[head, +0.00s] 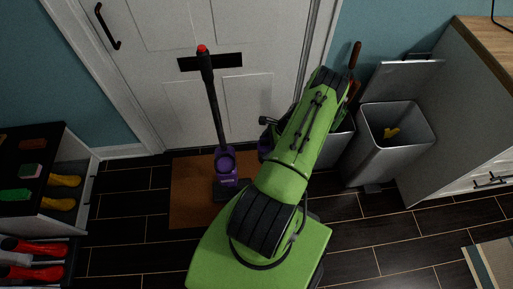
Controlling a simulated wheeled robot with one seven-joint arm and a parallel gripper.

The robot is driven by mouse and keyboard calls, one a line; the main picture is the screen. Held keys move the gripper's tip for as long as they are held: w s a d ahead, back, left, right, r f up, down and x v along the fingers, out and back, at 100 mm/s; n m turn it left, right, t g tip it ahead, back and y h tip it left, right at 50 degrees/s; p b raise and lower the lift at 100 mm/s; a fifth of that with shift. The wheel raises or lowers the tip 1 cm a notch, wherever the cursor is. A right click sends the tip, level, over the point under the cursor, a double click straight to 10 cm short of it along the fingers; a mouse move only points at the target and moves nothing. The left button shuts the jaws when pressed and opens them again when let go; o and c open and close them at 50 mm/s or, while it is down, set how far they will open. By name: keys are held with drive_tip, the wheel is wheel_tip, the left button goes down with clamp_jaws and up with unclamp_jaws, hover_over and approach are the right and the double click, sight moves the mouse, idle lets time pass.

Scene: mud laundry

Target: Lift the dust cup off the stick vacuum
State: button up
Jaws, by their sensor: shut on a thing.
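The stick vacuum (218,112) stands upright in front of the white door, with a black tube, a red-tipped handle and a purple body (225,163) low down. Its dark floor head rests on a brown mat. My gripper (267,136) is to the right of the vacuum body, partly hidden behind my green arm. It is shut on a small dark purple piece, which looks like the dust cup (264,148). The piece is apart from the vacuum body, and much of it is hidden by my arm.
The brown mat (187,195) lies before the door (150,90). Grey bins, one open (395,140) with a yellow thing inside, stand right of my arm. A shelf (85,165) with shoes and brushes is at left. Dark floor is clear at front left.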

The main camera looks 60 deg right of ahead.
drive_tip(key=shift+r+p, duration=0.8)
drive_tip(key=shift+r, duration=0.65)
drive_tip(key=s+a+p, duration=0.1)
drive_tip(key=a, duration=0.1)
drive_tip(key=s+a+r+p, duration=0.1)
drive_tip(key=s+a+p, duration=0.1)
drive_tip(key=s+a+r+p, duration=0.1)
drive_tip(key=s+a+p, duration=0.1)
drive_tip(key=shift+a, duration=0.15)
